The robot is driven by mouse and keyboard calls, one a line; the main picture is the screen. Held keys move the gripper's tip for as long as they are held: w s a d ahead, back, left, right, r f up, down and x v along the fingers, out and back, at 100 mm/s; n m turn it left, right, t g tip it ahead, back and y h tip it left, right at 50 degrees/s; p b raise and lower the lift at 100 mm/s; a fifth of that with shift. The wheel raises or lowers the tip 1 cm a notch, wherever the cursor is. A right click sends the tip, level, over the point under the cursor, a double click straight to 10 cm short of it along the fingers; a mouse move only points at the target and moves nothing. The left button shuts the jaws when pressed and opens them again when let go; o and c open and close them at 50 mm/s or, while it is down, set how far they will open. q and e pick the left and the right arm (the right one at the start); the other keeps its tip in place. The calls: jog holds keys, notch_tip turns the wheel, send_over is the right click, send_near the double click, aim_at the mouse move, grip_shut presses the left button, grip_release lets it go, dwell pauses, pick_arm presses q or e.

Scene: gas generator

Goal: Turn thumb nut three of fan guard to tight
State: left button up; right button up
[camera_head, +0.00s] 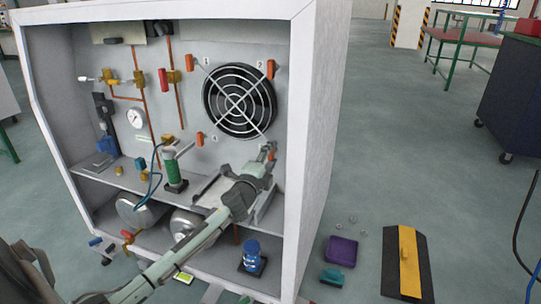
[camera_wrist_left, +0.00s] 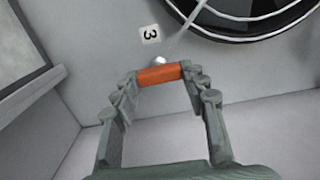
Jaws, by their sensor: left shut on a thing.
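The fan guard (camera_head: 238,100) is a round wire grille over a black fan on the cabinet's back panel. Its edge also shows in the wrist view (camera_wrist_left: 245,14). Orange thumb nuts sit around it: one at upper left (camera_head: 189,62), one at upper right (camera_head: 271,69) and one at lower left (camera_head: 199,139). Thumb nut three (camera_wrist_left: 160,75) is an orange bar beside the label "3". My left gripper (camera_head: 267,151) reaches it at the guard's lower right, shut with a fingertip at each end of the bar. It partly hides the nut in the head view. My right gripper is not in view.
The cabinet's right side wall (camera_head: 303,110) stands close to my left gripper. A shelf (camera_head: 205,185) below carries a green cylinder (camera_head: 174,168). Pipes and a gauge (camera_head: 136,118) are at left. A purple tray (camera_head: 341,250) lies on the floor outside.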

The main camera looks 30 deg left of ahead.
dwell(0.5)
pick_arm(q)
jog(key=o, duration=0.9)
jog(key=shift+o, duration=1.3)
jog(key=shift+s, duration=0.1)
jog(key=shift+s+d, duration=0.1)
jog(key=shift+s, duration=0.2)
jog(key=v, duration=1.1)
jog(key=shift+s+d, duration=0.1)
